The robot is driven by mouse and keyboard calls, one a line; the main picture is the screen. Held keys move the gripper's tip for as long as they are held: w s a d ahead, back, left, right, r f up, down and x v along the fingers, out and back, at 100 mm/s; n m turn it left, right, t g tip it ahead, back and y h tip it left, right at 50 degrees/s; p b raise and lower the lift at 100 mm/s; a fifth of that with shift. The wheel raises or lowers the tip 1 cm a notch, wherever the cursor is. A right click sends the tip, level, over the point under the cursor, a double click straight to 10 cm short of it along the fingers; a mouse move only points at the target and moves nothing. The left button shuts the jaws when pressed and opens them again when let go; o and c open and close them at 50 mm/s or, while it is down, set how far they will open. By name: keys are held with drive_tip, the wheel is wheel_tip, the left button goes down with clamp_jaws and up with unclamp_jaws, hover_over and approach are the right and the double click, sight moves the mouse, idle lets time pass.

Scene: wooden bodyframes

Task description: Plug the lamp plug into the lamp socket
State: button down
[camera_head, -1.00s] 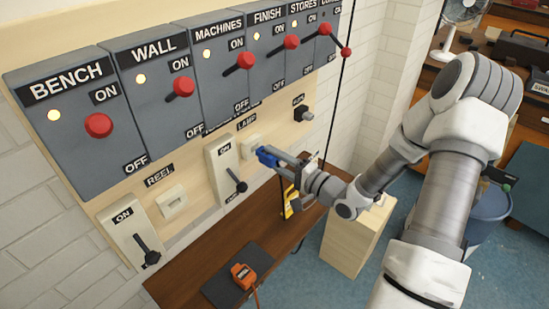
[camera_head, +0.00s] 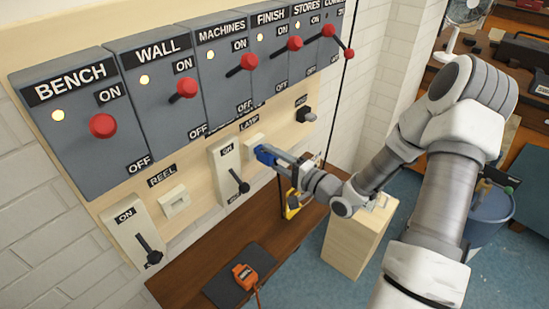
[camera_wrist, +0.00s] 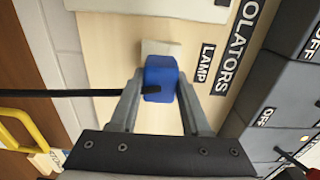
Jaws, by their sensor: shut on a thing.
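The blue lamp plug (camera_head: 265,154) is held between the fingers of my gripper (camera_head: 274,160), which is shut on it. In the wrist view the plug (camera_wrist: 160,72) sits between both fingertips (camera_wrist: 160,88), with a black cable running off to the left. The pale lamp socket (camera_head: 253,142) is on the wooden board under the LAMP label. In the wrist view the socket (camera_wrist: 160,47) lies directly beyond the plug, which partly covers it. The plug's front is at or very near the socket face; its pins are hidden, so I cannot tell whether they are in.
Grey isolator boxes with red knobs (camera_head: 103,125) stand out above the sockets. A lever switch (camera_head: 231,170) is left of the lamp socket, and a black knob (camera_head: 306,115) is to its right. A brown bench (camera_head: 215,262) holding an orange device (camera_head: 245,276) is below.

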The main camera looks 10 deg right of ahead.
drive_tip(key=shift+w+a, duration=0.4)
drive_tip(key=shift+w, duration=0.1)
drive_tip(key=shift+c, duration=1.4)
unclamp_jaws()
drive_tip(key=shift+d, duration=0.1)
drive_tip(key=v, duration=1.7)
drive_tip(key=shift+s, duration=0.15)
